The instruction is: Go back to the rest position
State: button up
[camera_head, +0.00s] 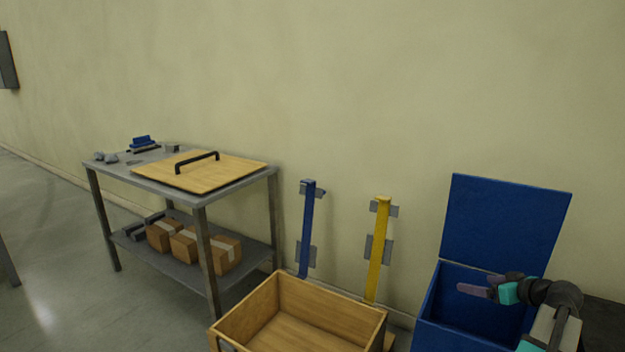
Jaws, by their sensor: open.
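My gripper (478,288) is at the right of the view, in front of and over the open blue box (505,225). Its fingers point left and look empty. My arm reaches up to it from the lower right. The box's lid stands upright against the wall, and part of the box's inside is hidden behind my gripper and arm.
A wooden crate (232,326) stands open at the bottom centre. A blue post (307,230) and a yellow post (379,250) stand by the wall. A grey table (110,172) at left bears a wooden board with a black handle (207,172); cardboard boxes (184,245) lie on its lower shelf.

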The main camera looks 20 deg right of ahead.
jog(key=w+a+f+n+g+y+p, duration=0.1)
jog(key=w+a+f+y, duration=0.15)
jog(key=w+a, duration=0.35)
jog(key=w+a+f+n+y+p, duration=0.15)
jog(key=w+a+f, duration=0.25)
jog(key=a, duration=0.4)
jog(key=w+a+f+n+g+y+p, duration=0.1)
jog(key=w+a+f+p, duration=0.2)
jog(key=a, duration=0.5)
jog(key=a+f+n+g+y+p, duration=0.1)
jog(key=a+f+g, duration=0.35)
jog(key=a, duration=0.75)
jog(key=a+f+n+g+y+p, duration=0.1)
jog(key=a+f+p, duration=0.1)
jog(key=a+f, duration=0.8)
jog(key=s+a+f+n+g+h+p, duration=0.1)
jog(key=s+a+f+g+p, duration=0.2)
jog(key=s+a, duration=0.6)
jog(key=s+a+f+g+p, duration=0.1)
jog(key=s+a+f+g, duration=0.35)
jog(key=s+a, duration=0.5)
jog(key=s+d+f+m+g+h+p, duration=0.1)
jog(key=s+m+h, duration=0.4)
jog(key=s, duration=0.7)
notch_tip(320, 180, down, 2)
jog(key=shift+d+f+g+p, duration=0.1)
jog(key=shift+d+g+p, duration=0.25)
jog(key=shift+d+g, duration=0.55)
jog(key=shift+d, duration=0.15)
